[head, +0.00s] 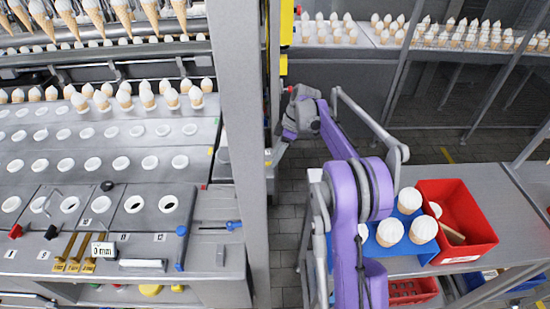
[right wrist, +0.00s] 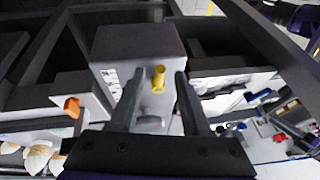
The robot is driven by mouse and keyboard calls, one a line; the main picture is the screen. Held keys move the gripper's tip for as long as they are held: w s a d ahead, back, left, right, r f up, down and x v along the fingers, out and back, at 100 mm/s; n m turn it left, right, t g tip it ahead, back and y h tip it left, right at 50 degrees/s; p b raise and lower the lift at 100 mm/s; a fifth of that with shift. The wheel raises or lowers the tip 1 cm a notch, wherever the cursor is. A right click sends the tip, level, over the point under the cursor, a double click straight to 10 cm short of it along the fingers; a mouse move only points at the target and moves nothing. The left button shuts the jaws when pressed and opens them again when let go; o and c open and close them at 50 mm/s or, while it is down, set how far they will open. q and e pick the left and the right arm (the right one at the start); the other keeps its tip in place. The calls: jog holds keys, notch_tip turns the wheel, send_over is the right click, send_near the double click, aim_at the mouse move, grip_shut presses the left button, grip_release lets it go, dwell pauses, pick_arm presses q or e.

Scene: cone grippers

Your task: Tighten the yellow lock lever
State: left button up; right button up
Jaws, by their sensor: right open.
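The yellow lock lever (right wrist: 158,78) shows in the right wrist view, on the front of a grey box (right wrist: 135,45). It stands roughly upright in the picture. My right gripper (right wrist: 160,74) is open, with one dark finger on each side of the lever in this view. I cannot tell how far the fingertips are from the lever, and I see no contact. In the head view my purple right arm (head: 345,190) reaches forward beside the grey post, and its wrist end (head: 300,113) is near the machine's side. I cannot make out the lever there. My left gripper is not in view.
A grey upright post (head: 245,120) stands left of my right arm. The machine's tray (head: 110,160) with round holes and cones fills the left. An orange knob (right wrist: 72,107) is left of the lever.

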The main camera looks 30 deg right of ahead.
jog(key=v, duration=1)
jog(key=shift+p, duration=0.3)
